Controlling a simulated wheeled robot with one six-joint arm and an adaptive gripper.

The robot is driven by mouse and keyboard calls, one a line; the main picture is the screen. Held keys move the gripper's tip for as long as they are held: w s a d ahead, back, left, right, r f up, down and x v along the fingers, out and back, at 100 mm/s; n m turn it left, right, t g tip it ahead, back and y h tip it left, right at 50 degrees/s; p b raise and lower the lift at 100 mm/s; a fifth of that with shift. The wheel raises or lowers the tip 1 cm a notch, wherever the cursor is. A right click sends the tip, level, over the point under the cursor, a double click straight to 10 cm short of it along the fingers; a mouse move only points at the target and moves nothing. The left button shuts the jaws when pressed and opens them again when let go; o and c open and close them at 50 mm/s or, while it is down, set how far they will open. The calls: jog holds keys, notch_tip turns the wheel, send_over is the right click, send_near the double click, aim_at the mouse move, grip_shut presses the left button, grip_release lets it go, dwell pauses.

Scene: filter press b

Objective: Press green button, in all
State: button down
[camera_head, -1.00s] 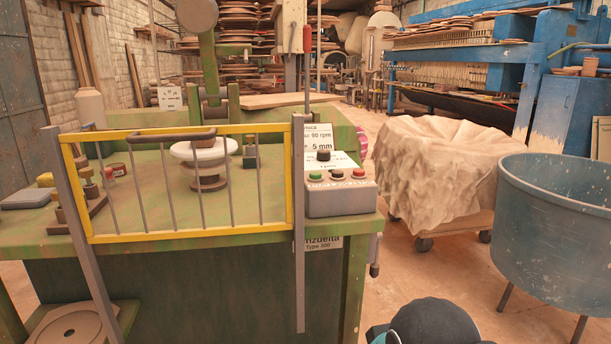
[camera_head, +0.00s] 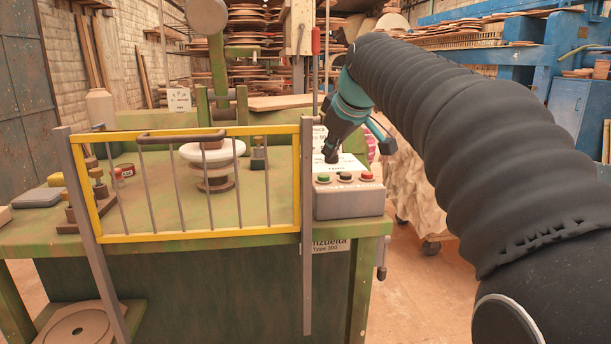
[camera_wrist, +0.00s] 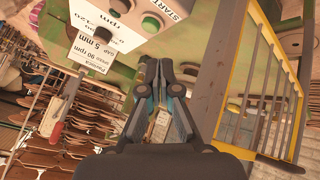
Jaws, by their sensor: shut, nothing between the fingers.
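The green button (camera_head: 323,178) is at the left end of a row on the top face of a grey control box (camera_head: 348,204), with a black button (camera_head: 345,177) and a red button (camera_head: 366,176) to its right. In the wrist view the green button (camera_wrist: 152,23) shows near the label START. My gripper (camera_head: 331,156) is shut and empty. In the head view its tips are just above and slightly right of the green button, seemingly apart from it. In the wrist view my gripper (camera_wrist: 158,66) shows below the green button.
A yellow barred guard (camera_head: 190,235) stands left of the box, with a grey upright (camera_head: 307,230) beside it. White paper labels (camera_wrist: 90,52) are close to the fingers. The green table (camera_head: 130,215) holds a stacked pulley-like piece (camera_head: 211,152) behind the guard.

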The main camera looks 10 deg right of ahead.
jog(key=w+r+n+t, duration=0.1)
jog(key=w+r+n, duration=0.1)
jog(key=w, duration=0.6)
jog(key=shift+d+r+n+y, duration=0.2)
jog(key=shift+r+n+y, duration=0.15)
jog(key=shift+r, duration=0.45)
jog(key=shift+w+f, duration=0.1)
jog(key=b, duration=0.2)
send_over(324, 176)
notch_tip(324, 176, down, 8)
jog(key=shift+w+r, duration=0.1)
jog(key=shift+r, duration=0.15)
jog(key=shift+f+b, duration=0.6)
jog(key=shift+f, duration=0.1)
jog(key=shift+f+b, duration=0.3)
